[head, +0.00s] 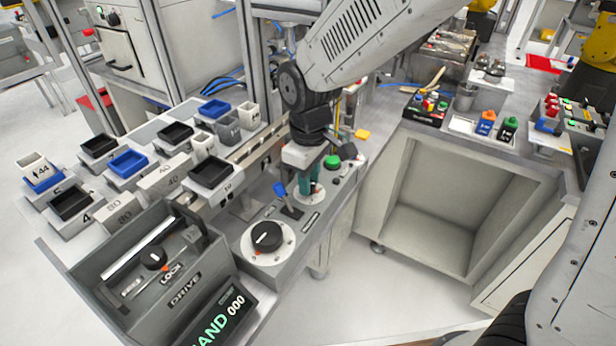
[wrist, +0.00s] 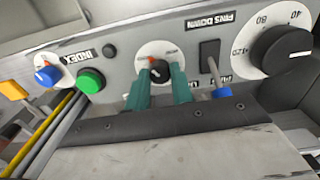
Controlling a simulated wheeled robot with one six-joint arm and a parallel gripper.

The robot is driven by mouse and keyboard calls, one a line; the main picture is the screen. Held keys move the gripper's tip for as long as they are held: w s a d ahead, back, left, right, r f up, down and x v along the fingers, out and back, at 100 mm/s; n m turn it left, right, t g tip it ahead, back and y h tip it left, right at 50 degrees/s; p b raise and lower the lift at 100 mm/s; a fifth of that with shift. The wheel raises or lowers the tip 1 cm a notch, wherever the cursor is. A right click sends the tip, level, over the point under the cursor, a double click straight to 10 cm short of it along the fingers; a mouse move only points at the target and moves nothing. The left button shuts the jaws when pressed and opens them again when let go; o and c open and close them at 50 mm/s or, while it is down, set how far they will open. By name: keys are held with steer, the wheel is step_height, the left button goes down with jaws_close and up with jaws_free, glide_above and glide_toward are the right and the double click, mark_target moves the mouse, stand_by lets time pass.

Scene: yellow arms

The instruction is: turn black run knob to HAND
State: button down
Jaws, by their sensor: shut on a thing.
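The small black run knob (wrist: 158,71) sits on a round white plate (wrist: 150,50) on the grey panel. A red mark shows at the plate near the knob; the plate's small lettering is too blurred to read. My gripper (wrist: 160,80) has its two teal fingers on either side of the knob, shut on it. In the head view my gripper (head: 308,188) reaches down to the panel and hides the knob. A dark display (head: 222,316) at the front shows green letters "AND", the start cut off or hidden, and "000".
Beside the knob are a green button (wrist: 91,81), a blue INDEX knob (wrist: 47,75), a blue-tipped lever (wrist: 221,92) and a large black dial (wrist: 287,50). Bins fill the left.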

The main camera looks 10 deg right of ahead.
steer(key=shift+w+n, duration=0.1)
steer(key=shift+n, duration=0.8)
steer(key=shift+r, duration=0.1)
steer(key=c, duration=1.2)
jaws_free()
step_height(320, 180, up, 8)
steer(key=shift+f, duration=0.15)
